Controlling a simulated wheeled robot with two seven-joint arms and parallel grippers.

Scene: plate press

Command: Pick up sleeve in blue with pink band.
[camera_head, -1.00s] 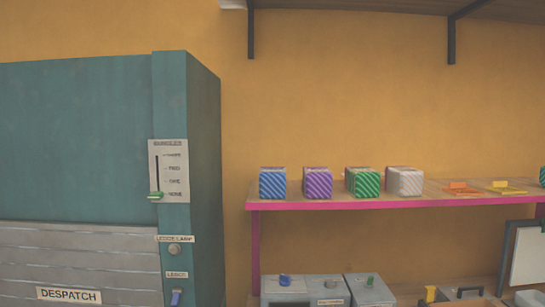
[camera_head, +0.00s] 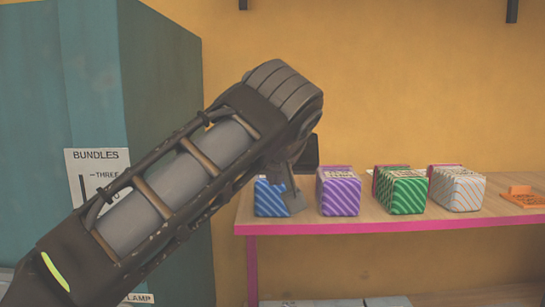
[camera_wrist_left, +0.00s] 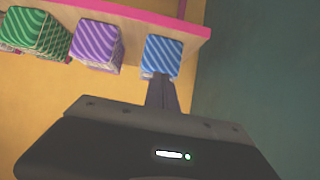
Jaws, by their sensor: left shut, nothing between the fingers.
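The blue sleeve (camera_head: 266,198), a small box with pale diagonal stripes, stands at the left end of the pink-edged shelf (camera_head: 390,225). I cannot make out a pink band on it. My left gripper (camera_head: 292,198) is shut and empty, with its fingers in front of the sleeve's right side, hiding part of it. In the left wrist view the blue sleeve (camera_wrist_left: 163,55) is just beyond the shut fingers (camera_wrist_left: 162,88). I cannot tell whether they touch it. My right gripper is in neither view.
A purple striped sleeve (camera_head: 340,194) stands close right of the blue one, then a green one (camera_head: 401,192) and a white one (camera_head: 458,189). An orange item (camera_head: 523,196) lies farther right. A teal cabinet (camera_head: 165,100) stands left of the shelf.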

